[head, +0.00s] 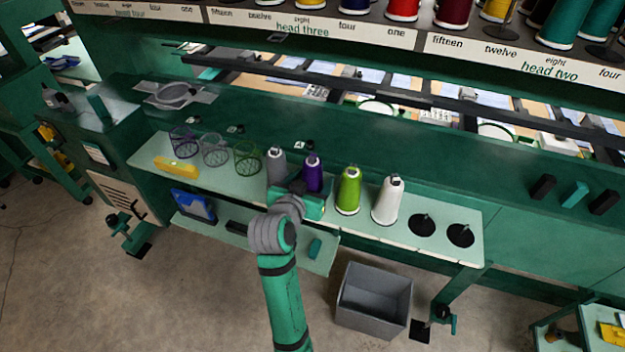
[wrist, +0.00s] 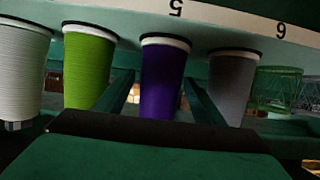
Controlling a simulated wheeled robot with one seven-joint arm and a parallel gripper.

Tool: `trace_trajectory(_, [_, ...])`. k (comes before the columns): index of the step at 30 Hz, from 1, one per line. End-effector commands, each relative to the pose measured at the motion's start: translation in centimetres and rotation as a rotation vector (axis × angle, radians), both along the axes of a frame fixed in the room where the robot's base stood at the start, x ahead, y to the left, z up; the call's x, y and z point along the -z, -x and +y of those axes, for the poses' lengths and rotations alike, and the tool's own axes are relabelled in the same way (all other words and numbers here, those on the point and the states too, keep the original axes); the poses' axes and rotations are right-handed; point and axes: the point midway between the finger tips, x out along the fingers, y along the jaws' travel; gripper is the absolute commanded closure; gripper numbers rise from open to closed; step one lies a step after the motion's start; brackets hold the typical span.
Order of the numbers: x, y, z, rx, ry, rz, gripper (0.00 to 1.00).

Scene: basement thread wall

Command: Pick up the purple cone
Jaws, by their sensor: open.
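The purple cone (head: 313,174) stands on the pale green shelf, between a grey cone (head: 276,167) and a lime green cone (head: 348,190). In the head view my gripper (head: 311,203) is in front of the purple cone and hides its lower part. In the wrist view, which is upside down, the purple cone (wrist: 164,82) appears between the two fingers of my gripper (wrist: 160,88). The fingers are apart, one on each side of it in the picture. I cannot tell how far they reach around it. The gripper holds nothing.
The lime green and grey cones stand close on either side. A white cone (head: 387,201) and two empty black holders (head: 422,225) are to the right. Wire baskets (head: 214,150) and a yellow object (head: 176,167) are to the left. A grey bin (head: 373,300) sits on the floor.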

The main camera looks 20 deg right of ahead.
Motion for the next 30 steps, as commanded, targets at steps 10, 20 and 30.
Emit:
trace_trajectory(10, [0.0,0.0,0.0,0.000,0.001,-0.001,0.84])
trace_trajectory(20, [-0.3,0.0,0.0,0.001,0.000,-0.001,0.88])
trace_trajectory(30, [-3.3,0.0,0.0,0.002,0.000,-0.005,0.88])
